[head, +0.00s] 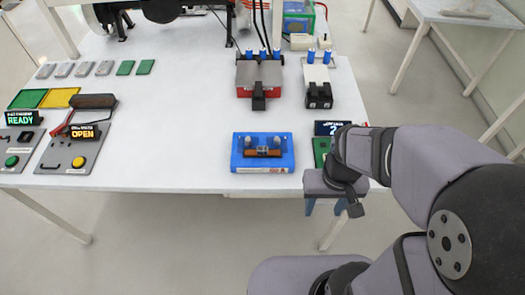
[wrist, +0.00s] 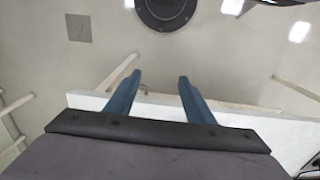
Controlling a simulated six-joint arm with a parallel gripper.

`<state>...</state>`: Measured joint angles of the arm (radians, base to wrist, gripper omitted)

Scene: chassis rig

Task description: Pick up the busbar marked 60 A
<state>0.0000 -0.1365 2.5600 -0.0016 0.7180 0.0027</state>
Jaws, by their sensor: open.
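A blue holder (head: 240,163) sits near the table's front edge in the head view. A short brown and dark bar (head: 262,152) lies across it, between two silver posts; I cannot read any rating on it. No other piece in view shows a readable 60 A mark. My gripper (head: 324,208) is at the front edge, to the right of the blue holder and lower in the picture, apart from it. In the wrist view its two blue fingers (wrist: 160,76) stand apart with nothing between them. The holder and bar are not in the wrist view.
A red-based unit (head: 259,76) and a white-and-black unit (head: 318,84) stand behind the holder. A green board (head: 321,150) and a small display are partly behind my arm. Control panels (head: 75,150) and coloured plates are at left. The table's middle is clear.

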